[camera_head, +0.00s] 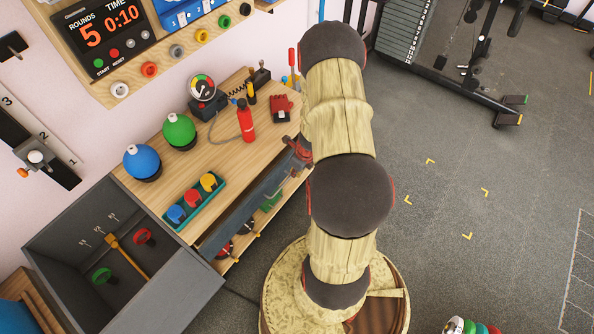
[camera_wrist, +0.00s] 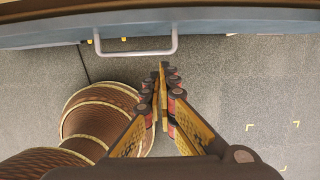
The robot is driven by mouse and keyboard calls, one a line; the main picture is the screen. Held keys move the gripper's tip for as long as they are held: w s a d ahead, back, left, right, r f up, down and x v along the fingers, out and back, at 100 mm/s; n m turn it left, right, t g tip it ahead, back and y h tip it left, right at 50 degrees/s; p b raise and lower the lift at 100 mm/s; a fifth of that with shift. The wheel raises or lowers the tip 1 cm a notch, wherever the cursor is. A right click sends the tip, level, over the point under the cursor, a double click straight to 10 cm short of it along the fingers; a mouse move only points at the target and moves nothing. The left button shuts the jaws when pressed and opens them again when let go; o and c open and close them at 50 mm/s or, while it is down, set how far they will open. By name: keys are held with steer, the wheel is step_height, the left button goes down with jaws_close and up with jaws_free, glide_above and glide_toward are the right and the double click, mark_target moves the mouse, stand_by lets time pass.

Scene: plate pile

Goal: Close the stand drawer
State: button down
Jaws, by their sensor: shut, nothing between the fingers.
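The wooden stand (camera_head: 215,155) runs along the wall in the head view. In the head view my gripper is a partly hidden reddish shape by the stand's right part.
A blue kettlebell-like ball (camera_head: 140,160), a green one (camera_head: 179,130), a red bottle (camera_head: 245,122) and a teal tray (camera_head: 195,205) stand on top. A grey open bin (camera_head: 165,300) is at lower left. Open floor (camera_head: 450,150) lies right of my arm.

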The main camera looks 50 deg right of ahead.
mark_target(280, 169)
steer(key=shift+w+a+f+b, duration=0.1)
steer(key=shift+w+f, duration=0.25)
steer(key=shift+w, duration=0.4)
steer(key=shift+w+d+f+b, duration=0.1)
steer(key=shift+w+f, duration=0.3)
steer(key=shift+w, duration=0.35)
steer(key=shift+w+a+f+b, duration=0.1)
steer(key=shift+w+f, duration=0.25)
steer(key=shift+w, duration=0.4)
steer(key=shift+w+r+p, duration=0.2)
steer(key=shift+w+p, duration=0.7)
steer(key=shift+w, duration=0.1)
steer(key=shift+w+f, duration=0.15)
steer(key=shift+w, duration=0.2)
steer(key=shift+s, duration=0.15)
